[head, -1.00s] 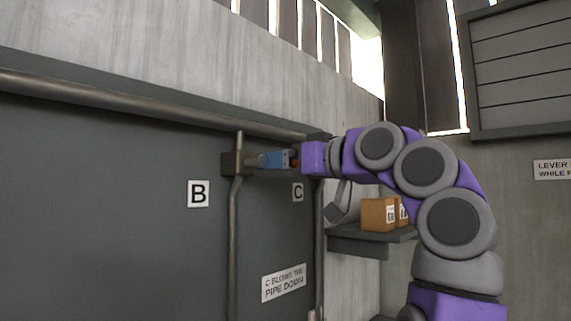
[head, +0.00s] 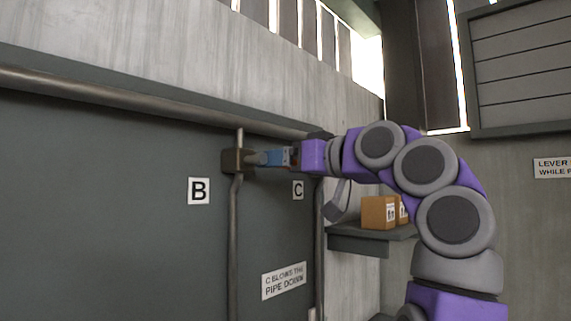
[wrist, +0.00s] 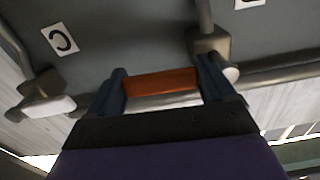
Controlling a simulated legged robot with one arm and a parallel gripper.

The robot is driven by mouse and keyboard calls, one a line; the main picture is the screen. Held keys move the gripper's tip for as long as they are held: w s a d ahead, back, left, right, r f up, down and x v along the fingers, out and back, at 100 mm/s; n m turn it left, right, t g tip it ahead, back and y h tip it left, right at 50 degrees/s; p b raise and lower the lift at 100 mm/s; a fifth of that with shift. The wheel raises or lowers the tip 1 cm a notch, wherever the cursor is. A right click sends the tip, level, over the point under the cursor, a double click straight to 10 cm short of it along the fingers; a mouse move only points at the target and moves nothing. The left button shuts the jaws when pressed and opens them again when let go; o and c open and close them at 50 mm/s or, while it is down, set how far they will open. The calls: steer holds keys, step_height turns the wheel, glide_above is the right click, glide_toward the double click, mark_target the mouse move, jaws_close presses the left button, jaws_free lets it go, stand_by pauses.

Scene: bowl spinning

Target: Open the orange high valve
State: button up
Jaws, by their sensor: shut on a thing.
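The orange valve handle (wrist: 161,84) lies across between the two dark blue fingers of my gripper (wrist: 163,75) in the wrist view, and the gripper is shut on it. In the head view my gripper (head: 272,158) points left, close beside a brown valve block (head: 237,161) on the upright pipe between labels B and C. The orange handle is mostly hidden there behind the fingers. A valve block also shows just past the right finger in the wrist view (wrist: 208,43).
Labels B (head: 198,191) and C (head: 298,190) are on the dark wall panel, under a long horizontal pipe (head: 100,100). A second valve with a pale grey lever (wrist: 47,107) is at the left in the wrist view. A shelf (head: 357,243) holds cardboard boxes (head: 378,213).

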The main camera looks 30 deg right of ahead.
steer(key=shift+f+m+b, duration=0.3)
steer(key=shift+f+m, duration=0.05)
steer(key=shift+m, duration=0.15)
stand_by(0.4)
steer(key=shift+s+a+f+m, duration=0.1)
steer(key=shift+a+f+m, duration=0.05)
steer(key=shift+m, duration=0.15)
stand_by(0.6)
